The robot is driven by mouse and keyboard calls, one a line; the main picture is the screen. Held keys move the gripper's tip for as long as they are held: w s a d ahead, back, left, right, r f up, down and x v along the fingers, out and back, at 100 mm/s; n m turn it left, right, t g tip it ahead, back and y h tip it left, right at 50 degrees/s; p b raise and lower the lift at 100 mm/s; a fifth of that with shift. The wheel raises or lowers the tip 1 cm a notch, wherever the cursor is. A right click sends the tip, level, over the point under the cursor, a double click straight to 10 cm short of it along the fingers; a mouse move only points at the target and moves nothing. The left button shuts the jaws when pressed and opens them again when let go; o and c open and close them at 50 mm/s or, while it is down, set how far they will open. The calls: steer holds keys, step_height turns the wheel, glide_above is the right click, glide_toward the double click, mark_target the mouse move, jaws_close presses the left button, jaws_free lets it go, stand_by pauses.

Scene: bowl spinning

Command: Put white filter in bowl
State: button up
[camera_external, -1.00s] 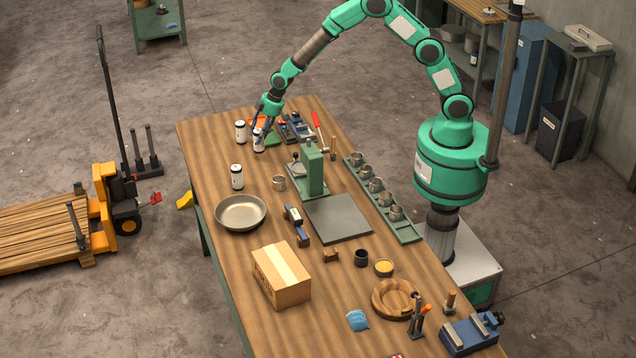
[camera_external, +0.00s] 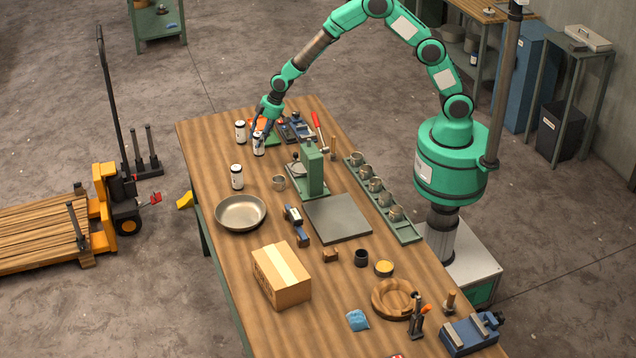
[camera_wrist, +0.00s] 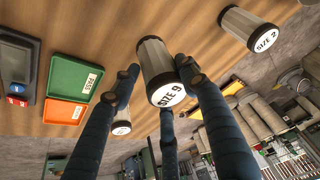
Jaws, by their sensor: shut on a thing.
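My gripper (camera_external: 260,135) is shut on a white filter with a dark band (camera_external: 258,147), near the far left part of the workbench. In the wrist view the fingers stand around this filter (camera_wrist: 158,72), whose white end reads "SIZE 9". Whether it touches the bench is hard to tell. A second white filter (camera_external: 240,132) stands just left of it, and a third (camera_external: 237,178) stands nearer the bowl. The wrist view shows a "SIZE 2" filter (camera_wrist: 250,30) and another small one (camera_wrist: 121,127). The metal bowl (camera_external: 241,212) is empty, at the bench's left edge.
A cardboard box (camera_external: 281,275) is in front of the bowl. Green (camera_wrist: 75,78) and orange (camera_wrist: 64,112) trays lie beside my gripper.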

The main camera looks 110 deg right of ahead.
steer(key=w+a+r+n+y, duration=0.1)
steer(key=a+n, duration=0.3)
steer(key=a, duration=2.8)
steer(key=shift+w+a+r+y, duration=0.2)
steer(key=shift+w+r+y, duration=0.05)
steer(key=shift+r+y, duration=0.15)
steer(key=shift+f, duration=0.1)
steer(key=w+f, duration=0.1)
steer(key=w, duration=1.5)
steer(key=shift+f, duration=0.2)
steer(key=shift+a, duration=0.1)
steer(key=shift+f, duration=1.75)
steer(key=shift+f, duration=0.15)
